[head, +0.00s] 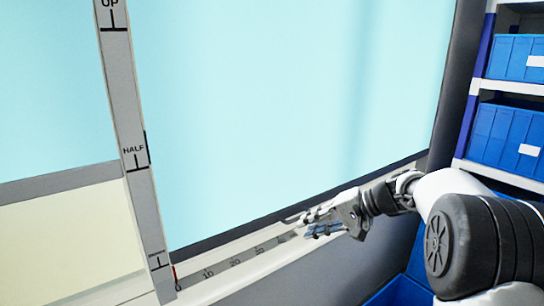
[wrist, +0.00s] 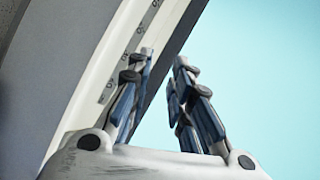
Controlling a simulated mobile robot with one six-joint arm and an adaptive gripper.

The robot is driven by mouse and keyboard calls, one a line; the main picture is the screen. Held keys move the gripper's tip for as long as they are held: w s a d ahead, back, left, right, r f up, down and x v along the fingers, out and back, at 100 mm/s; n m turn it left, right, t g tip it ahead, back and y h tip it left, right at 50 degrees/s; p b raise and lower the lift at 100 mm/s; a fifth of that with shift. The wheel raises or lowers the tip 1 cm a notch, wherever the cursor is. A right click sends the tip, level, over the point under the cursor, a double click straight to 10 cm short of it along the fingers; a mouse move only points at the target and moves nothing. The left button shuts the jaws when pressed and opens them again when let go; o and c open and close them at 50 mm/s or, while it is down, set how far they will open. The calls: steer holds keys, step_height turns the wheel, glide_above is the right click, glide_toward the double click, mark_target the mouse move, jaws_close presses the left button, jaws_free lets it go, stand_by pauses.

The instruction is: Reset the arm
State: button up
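My arm (head: 455,235) reaches in from the lower right of the head view. My gripper (head: 306,224) is over the sill near the lower edge of the large light-blue pane. In the wrist view, the two fingers of my gripper (wrist: 163,68) stand apart with a gap between them and nothing held. Behind the left finger runs the numbered scale strip (wrist: 137,42); behind the right finger is plain light blue. I cannot tell whether a fingertip touches the sill. No rotary switch shows in either view.
An upright post (head: 121,95) marked UP and HALF stands at the left. The sill scale (head: 222,268) carries the numbers 10, 20 and 30. Shelves with blue bins (head: 505,133) stand at the right, close beyond my arm. The light-blue pane (head: 290,100) fills the middle.

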steer(key=s+a+r+n+g+h, duration=0.1)
steer(key=s+r+h, duration=0.1)
steer(key=s, duration=0.5)
steer(key=s+a+r+n+h, duration=0.1)
steer(key=s+a+r, duration=0.1)
steer(key=s, duration=0.5)
steer(key=s+d+f+n+h, duration=0.1)
steer(key=s+d+f+h, duration=0.1)
steer(key=s, duration=1)
steer(key=s+d+f+n+t+h, duration=0.1)
steer(key=s+d+f+h, duration=0.2)
steer(key=s, duration=0.9)
steer(key=shift+d+f+n+h, duration=0.3)
steer(key=shift+n+h, duration=0.1)
steer(key=shift+h, duration=0.5)
steer(key=shift+a, duration=0.1)
